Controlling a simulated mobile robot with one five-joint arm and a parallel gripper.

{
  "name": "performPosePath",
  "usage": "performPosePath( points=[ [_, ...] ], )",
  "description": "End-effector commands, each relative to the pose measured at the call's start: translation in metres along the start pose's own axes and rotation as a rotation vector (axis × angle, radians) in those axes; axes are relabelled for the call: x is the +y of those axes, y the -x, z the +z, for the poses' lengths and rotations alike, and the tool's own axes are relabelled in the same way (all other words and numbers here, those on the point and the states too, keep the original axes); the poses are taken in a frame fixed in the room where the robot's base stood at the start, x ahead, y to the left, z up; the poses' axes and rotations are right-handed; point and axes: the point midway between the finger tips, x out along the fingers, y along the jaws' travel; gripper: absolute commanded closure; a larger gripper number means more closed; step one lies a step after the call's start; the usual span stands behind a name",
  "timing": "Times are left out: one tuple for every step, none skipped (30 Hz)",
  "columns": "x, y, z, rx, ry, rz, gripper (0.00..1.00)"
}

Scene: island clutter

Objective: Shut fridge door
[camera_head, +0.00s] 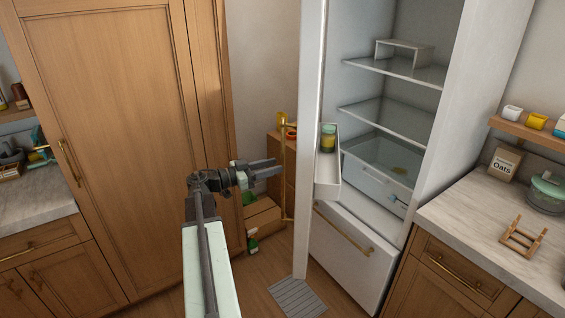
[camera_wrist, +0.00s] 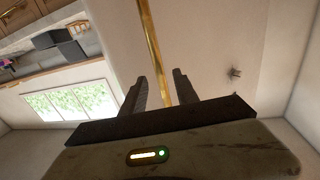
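The fridge (camera_head: 480,110) stands open. Its door (camera_head: 311,90) is swung out to the left and shows nearly edge-on in the head view, with a small bin holding a green-and-yellow jar on its inner side. A long vertical gold handle (camera_head: 283,190) is on the door's outer face. My gripper (camera_head: 276,167) is at the handle's mid-height, on the outer side of the door. In the wrist view my gripper (camera_wrist: 163,80) has its two dark fingers apart. The gold handle (camera_wrist: 152,40) runs down into the gap between them; contact with either finger cannot be seen.
A tall wooden cabinet (camera_head: 110,130) is at the left. A counter (camera_head: 480,225) with an oats bag (camera_head: 505,163) and a wooden rack (camera_head: 522,236) is at the right. The fridge's lower drawer (camera_head: 350,258) is shut. A grey mat (camera_head: 297,297) lies on the floor before it.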

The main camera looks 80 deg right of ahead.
Motion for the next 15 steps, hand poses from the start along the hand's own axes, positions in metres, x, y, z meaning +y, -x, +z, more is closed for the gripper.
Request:
performPosePath(
  points=[
    [0.000,-0.010,0.000,0.000,0.000,0.001,0.64],
    [0.000,-0.016,0.000,-0.001,0.000,0.002,0.64],
    [0.000,-0.022,0.000,-0.001,0.001,0.001,0.64],
    [-0.001,-0.026,0.000,-0.001,0.001,0.000,0.64],
    [-0.001,-0.030,0.000,-0.001,0.001,0.000,0.64],
    [-0.001,-0.035,0.000,-0.001,0.001,0.001,0.64],
    [-0.001,-0.038,0.000,-0.001,0.001,0.000,0.64],
    [-0.001,-0.040,0.000,-0.001,0.001,-0.001,0.64],
    [-0.001,-0.041,0.000,-0.001,0.001,-0.002,0.64],
    [-0.001,-0.042,0.000,-0.001,0.001,-0.003,0.64],
    [-0.001,-0.043,0.000,-0.001,0.001,-0.003,0.64],
    [-0.001,-0.043,0.000,-0.001,0.001,-0.003,0.64],
    [-0.001,-0.043,0.000,-0.002,0.001,-0.003,0.64],
    [-0.001,-0.043,0.000,-0.002,0.001,-0.003,0.64],
    [-0.001,-0.043,0.000,-0.002,0.001,-0.003,0.64]
  ],
)
